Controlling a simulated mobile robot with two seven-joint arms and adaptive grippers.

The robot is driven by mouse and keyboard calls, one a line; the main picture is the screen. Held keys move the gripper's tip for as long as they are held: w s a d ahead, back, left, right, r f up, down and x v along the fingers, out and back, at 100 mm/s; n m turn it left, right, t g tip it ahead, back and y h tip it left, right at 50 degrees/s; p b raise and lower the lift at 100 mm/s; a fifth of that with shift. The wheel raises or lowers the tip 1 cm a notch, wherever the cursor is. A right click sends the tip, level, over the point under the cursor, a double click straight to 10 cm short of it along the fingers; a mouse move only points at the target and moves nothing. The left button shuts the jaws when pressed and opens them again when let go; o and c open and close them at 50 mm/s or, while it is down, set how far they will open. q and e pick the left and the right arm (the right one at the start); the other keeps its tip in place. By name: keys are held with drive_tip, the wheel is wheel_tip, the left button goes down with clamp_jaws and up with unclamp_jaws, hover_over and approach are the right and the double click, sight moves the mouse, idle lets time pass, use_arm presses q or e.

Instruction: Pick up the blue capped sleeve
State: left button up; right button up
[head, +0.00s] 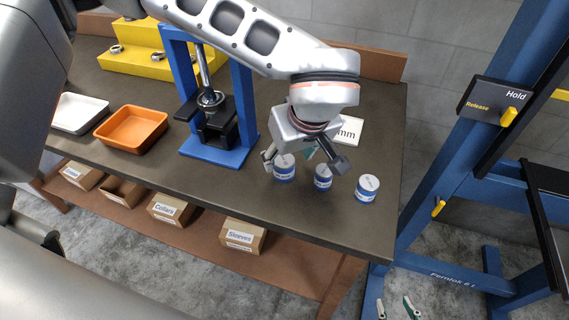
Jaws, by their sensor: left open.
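Three short cylinders with blue sides and pale grey caps stand upright in a row near the table's right end: a left one (284,170), a middle one (323,178) and a right one (367,189). I cannot tell which of them the task means. My left gripper (306,163) is open above the left and middle cylinders, pointing down, with its fingers spread. Its fingers partly cover those two; I cannot tell whether they touch. The right cylinder stands clear of it.
A blue press (216,154) stands left of the cylinders, with an orange tray (132,128) and a white tray (80,112) beyond it. A white card (349,131) lies behind my left gripper. A blue frame (412,225) with a Hold/Release panel (492,102) stands right of the table.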

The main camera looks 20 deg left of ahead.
sight(284, 162)
use_arm(q)
drive_tip(key=x, duration=0.3)
drive_tip(key=shift+a+f, duration=0.25)
drive_tip(key=shift+a, duration=0.1)
drive_tip(key=shift+w+a+f, duration=0.1)
drive_tip(key=shift+w+f, duration=0.15)
drive_tip(key=shift+f, duration=0.3)
drive_tip(key=c, duration=1.5)
clamp_jaws()
drive_tip(key=shift+r, duration=0.1)
